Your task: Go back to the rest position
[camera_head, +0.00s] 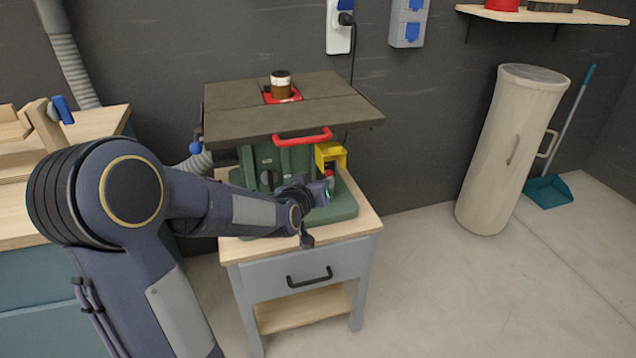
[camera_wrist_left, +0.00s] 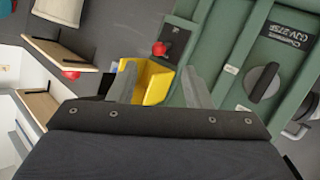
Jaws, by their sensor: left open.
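My left arm reaches in from the left in the head view, and its gripper (camera_head: 325,190) is in front of the green machine (camera_head: 262,160). In the left wrist view the two fingers of this gripper (camera_wrist_left: 160,82) stand apart with nothing held between them. A yellow box (camera_wrist_left: 155,83) on the machine shows behind and between the fingers. A red button (camera_wrist_left: 159,48) sits on a dark plate beyond them. The yellow box also shows in the head view (camera_head: 331,152), just above the gripper. My right gripper is in neither view.
The machine has a wide grey top (camera_head: 330,98) with a red handle (camera_head: 302,137). It stands on a cabinet with a drawer (camera_head: 285,277). A wooden bench (camera_head: 105,118) is at left, a beige bin (camera_head: 505,150) at right. The floor between cabinet and bin is clear.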

